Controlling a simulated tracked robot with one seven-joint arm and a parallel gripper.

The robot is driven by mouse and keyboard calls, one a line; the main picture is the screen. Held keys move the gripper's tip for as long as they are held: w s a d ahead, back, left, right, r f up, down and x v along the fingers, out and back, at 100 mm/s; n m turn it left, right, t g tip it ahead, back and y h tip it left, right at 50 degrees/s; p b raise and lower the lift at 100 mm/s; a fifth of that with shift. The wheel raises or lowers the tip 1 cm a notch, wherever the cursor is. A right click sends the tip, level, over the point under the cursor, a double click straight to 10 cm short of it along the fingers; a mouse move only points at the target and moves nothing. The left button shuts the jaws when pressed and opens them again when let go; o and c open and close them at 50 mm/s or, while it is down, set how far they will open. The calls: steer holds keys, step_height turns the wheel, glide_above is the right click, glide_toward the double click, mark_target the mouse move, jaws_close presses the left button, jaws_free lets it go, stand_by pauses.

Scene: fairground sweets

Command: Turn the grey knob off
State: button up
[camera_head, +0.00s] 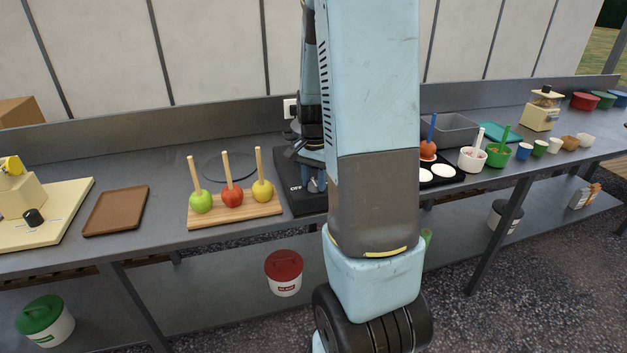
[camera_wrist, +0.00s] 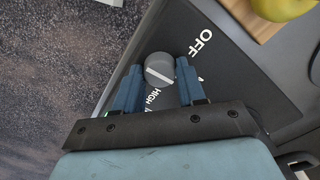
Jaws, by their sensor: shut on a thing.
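The grey knob (camera_wrist: 158,62) sits on the front of a black appliance (camera_wrist: 228,78), which also shows in the head view (camera_head: 305,204). A pale line runs across the knob's face, slanted in the wrist view. White lettering reads OFF on one side of the knob and HIGH on another; neither end of the line clearly meets OFF. My gripper (camera_wrist: 160,68) is shut on the knob, one blue finger on each side. In the head view my gripper (camera_head: 315,182) is at the appliance's front, and my arm hides the knob and much of the appliance.
A wooden board (camera_head: 236,215) with three apples on sticks stands close left of the appliance. A brown tray (camera_head: 116,211) lies farther left. Right of my arm are a grey bin (camera_head: 455,130) and several small cups. A red-lidded bucket (camera_head: 284,273) stands below.

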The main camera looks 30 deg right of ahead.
mark_target(314, 182)
steer(key=shift+w+n, duration=0.15)
steer(key=shift+n, duration=0.15)
steer(key=n, duration=0.6)
steer(key=shift+n, duration=0.3)
steer(key=n, duration=0.6)
steer(key=shift+n, duration=0.3)
steer(key=o, duration=1.1)
steer(key=shift+c, duration=0.2)
step_height(314, 182, up, 14)
steer(key=shift+f, duration=0.15)
